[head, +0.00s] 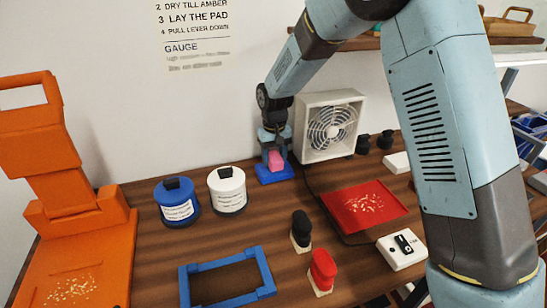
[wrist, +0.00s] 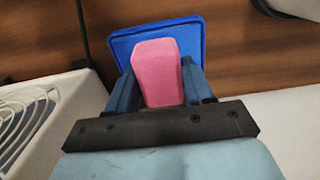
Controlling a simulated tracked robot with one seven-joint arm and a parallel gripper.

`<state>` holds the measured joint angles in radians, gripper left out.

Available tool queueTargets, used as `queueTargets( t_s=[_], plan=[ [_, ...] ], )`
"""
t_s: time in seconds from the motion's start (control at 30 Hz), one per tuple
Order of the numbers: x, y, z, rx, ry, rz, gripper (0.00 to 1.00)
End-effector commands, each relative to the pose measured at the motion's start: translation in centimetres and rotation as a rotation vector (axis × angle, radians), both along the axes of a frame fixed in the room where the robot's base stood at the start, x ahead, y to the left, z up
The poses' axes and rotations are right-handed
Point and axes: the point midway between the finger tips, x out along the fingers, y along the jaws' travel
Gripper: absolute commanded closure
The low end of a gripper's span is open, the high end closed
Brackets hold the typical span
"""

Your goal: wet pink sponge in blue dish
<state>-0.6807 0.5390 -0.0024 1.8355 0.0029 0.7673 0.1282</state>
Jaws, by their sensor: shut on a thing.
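The pink sponge (head: 275,160) is held between the fingers of my gripper (head: 273,154) at the back of the counter, left of the fan. In the wrist view the sponge (wrist: 157,72) stands upright between the two dark blue fingers (wrist: 160,88). The blue dish (head: 275,177) is directly below it, and its rim also shows in the wrist view (wrist: 122,45). The sponge is over or in the dish; I cannot tell whether its lower end touches the bottom.
The white fan (head: 330,126) stands close on the right of my gripper. A white jar (head: 227,190) and a blue jar (head: 177,202) stand to the left. A red mat (head: 364,207) with pale crumbs, a blue frame (head: 228,278), and black and red handled blocks lie in front.

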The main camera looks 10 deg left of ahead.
Motion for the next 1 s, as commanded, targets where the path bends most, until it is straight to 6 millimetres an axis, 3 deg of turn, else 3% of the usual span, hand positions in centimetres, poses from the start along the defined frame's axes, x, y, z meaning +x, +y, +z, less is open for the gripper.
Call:
queueTargets(
  t_s=[1.0],
  plan=[
    [-0.05, 0.09, -0.81, 0.000, 0.000, 0.001, 0.73]
  ],
)
